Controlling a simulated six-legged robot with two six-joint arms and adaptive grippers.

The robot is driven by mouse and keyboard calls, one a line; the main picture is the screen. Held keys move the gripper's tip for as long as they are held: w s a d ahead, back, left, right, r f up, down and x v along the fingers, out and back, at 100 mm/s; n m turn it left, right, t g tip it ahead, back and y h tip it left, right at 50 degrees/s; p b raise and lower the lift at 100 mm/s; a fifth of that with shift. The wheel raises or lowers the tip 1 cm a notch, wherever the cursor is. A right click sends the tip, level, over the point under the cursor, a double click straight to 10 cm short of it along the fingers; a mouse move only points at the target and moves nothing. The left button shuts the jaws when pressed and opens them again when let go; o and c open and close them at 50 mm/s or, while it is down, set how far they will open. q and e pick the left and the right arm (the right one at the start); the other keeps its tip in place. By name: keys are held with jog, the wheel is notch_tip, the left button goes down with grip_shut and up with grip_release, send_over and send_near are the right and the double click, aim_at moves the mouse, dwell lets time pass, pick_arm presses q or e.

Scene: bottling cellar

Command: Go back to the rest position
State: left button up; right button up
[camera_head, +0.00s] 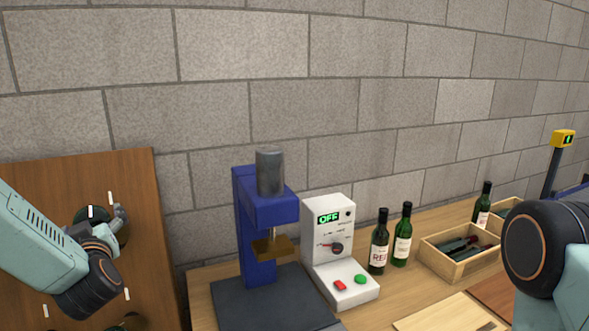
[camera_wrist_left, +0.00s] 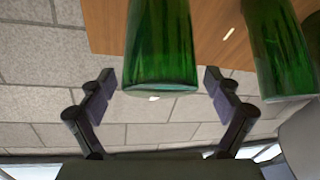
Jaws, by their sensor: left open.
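My left arm comes in from the left in the head view, with its wrist in front of a wooden rack board (camera_head: 50,170). My left gripper (camera_head: 114,220) is small and partly hidden behind the wrist there. In the left wrist view, its two fingers (camera_wrist_left: 160,80) are open and apart. The base end of a green bottle (camera_wrist_left: 160,45) shows between them, with a gap on both sides. Whether it reaches in between the fingertips is hard to tell. Another green bottle (camera_wrist_left: 278,45) stands out beside it. Part of my right arm shows at the right edge; its gripper is out of view.
A blue press (camera_head: 256,210) stands right of the rack, beside a white control box (camera_head: 327,262) reading OFF. Two bottles (camera_head: 379,245) (camera_head: 402,238) and a wooden crate (camera_head: 456,268) with bottles stand on the wooden table (camera_head: 385,296). A yellow-topped post (camera_head: 563,139) rises behind.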

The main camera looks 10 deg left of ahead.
pick_arm(q)
jog(key=shift+r+m+t+h+p, duration=0.1)
jog(key=shift+m+t+h+p, duration=0.65)
jog(key=shift+m+p, duration=0.7)
jog(key=shift+r+m+t+h+p, duration=0.1)
jog(key=shift+m+t+h+p, duration=0.35)
jog(key=shift+m+h+p, duration=0.95)
jog(key=shift+f+m, duration=0.1)
jog(key=shift+m, duration=0.95)
jog(key=shift+f, duration=0.1)
jog(key=shift+d, duration=0.15)
